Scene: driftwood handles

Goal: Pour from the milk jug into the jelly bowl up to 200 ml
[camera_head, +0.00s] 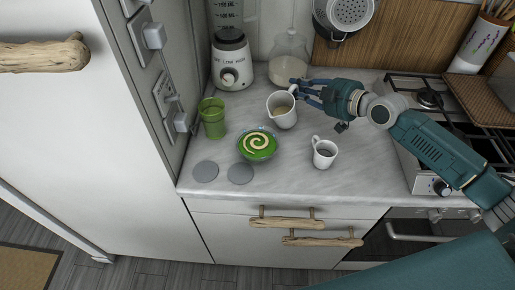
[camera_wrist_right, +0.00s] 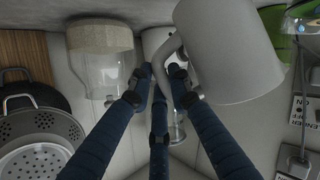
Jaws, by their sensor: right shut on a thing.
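The milk jug (camera_head: 284,118) is a white jug with a pale beige content showing at its mouth. My right gripper (camera_head: 296,88) is shut on its handle, coming from the right; the fingers also show at the handle in the wrist view (camera_wrist_right: 162,82). The jug's body (camera_wrist_right: 222,50) fills the upper right of that view. The jug is over the counter, just behind and right of the jelly bowl (camera_head: 245,155), a green bowl with a cream spiral on top. I cannot tell whether the jug touches the counter or tilts slightly. My left gripper is not in view.
A white mug (camera_head: 325,153) stands right of the bowl, a green glass (camera_head: 213,119) left of it. Two grey coasters (camera_head: 206,171) lie at the front left. A blender (camera_head: 231,62) and a clear glass vessel (camera_head: 288,62) stand behind. The stove (camera_head: 430,150) is right.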

